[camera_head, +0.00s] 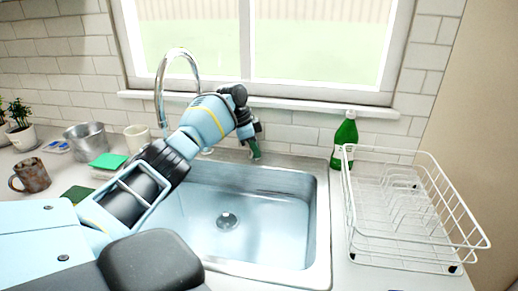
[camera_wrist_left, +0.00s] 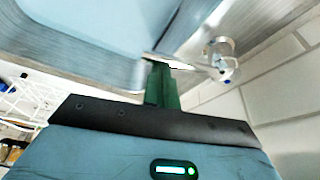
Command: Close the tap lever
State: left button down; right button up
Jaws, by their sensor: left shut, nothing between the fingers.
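The chrome tap (camera_head: 163,90) stands behind the sink, its curved spout rising at the back left. Its base and lever are mostly hidden behind my left arm in the head view. In the left wrist view, a round chrome tap part (camera_wrist_left: 222,48) with a small blue mark shows at upper right. A thin bright piece, probably the lever (camera_wrist_left: 205,68), reaches from it towards my fingers. My left gripper (camera_head: 255,150) is shut and empty, pointing down over the sink's back edge. Its green fingers also show in the wrist view (camera_wrist_left: 161,84). I cannot tell whether they touch the lever.
The steel sink (camera_head: 270,225) is empty. A green bottle (camera_head: 345,138) and a white wire dish rack (camera_head: 400,215) stand to its right. A brown mug (camera_head: 32,176), metal pot (camera_head: 87,138), white cup (camera_head: 138,138) and green sponge (camera_head: 108,161) are on the left counter. The window wall is close behind.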

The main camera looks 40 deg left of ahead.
pick_arm(q)
jog(key=shift+s+a, duration=0.35)
jog(key=shift+s, duration=0.05)
pick_arm(e)
jog(key=shift+s+r, duration=0.1)
jog(key=shift+r, duration=0.05)
pick_arm(q)
jog(key=shift+a, duration=0.1)
pick_arm(e)
jog(key=shift+s+a, duration=0.1)
jog(key=shift+s, duration=0.05)
jog(key=shift+r, duration=0.1)
pick_arm(q)
notch_tip(320, 180, up, 10)
jog(key=p, duration=0.1)
jog(key=shift+d+p, duration=0.2)
jog(key=shift+p, duration=0.2)
pick_arm(e)
jog(key=shift+w+a+r+t, duration=0.15)
jog(key=shift+w+r, duration=0.35)
jog(key=shift+w, duration=0.1)
jog(key=shift+w+a+r+t, duration=0.1)
jog(key=shift+w+r+t, duration=0.05)
jog(key=shift+w+r, duration=0.35)
